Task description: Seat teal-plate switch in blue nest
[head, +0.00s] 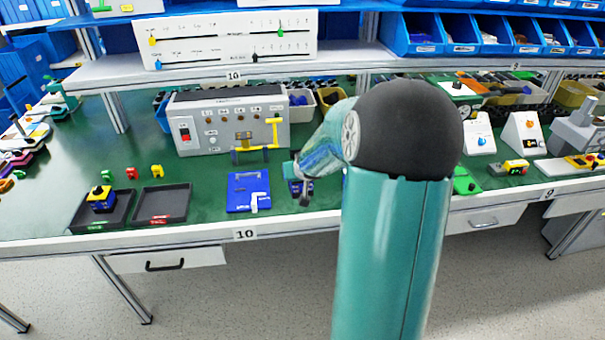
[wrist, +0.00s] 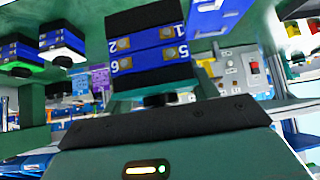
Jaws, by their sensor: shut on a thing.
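My gripper (head: 303,190) is low over the front of the bench, just right of the blue nest (head: 248,190), a flat blue plate with a white piece at its front. In the wrist view, my gripper (wrist: 158,105) is shut on a switch (wrist: 150,58) with blue terminal layers numbered 1, 2, 5 and 6. Its teal plate (wrist: 128,104) and black knob (wrist: 157,99) face the gripper. The wrist picture looks upside down. In the head view the held switch is small and partly hidden, and I cannot tell whether it touches the bench.
A grey test box (head: 228,120) with a yellow bracket (head: 262,148) stands behind the nest. Two black trays (head: 160,204) lie left, one with a yellow-topped block (head: 100,198). Several small coloured pieces lie behind them. My arm hides the bench to the right.

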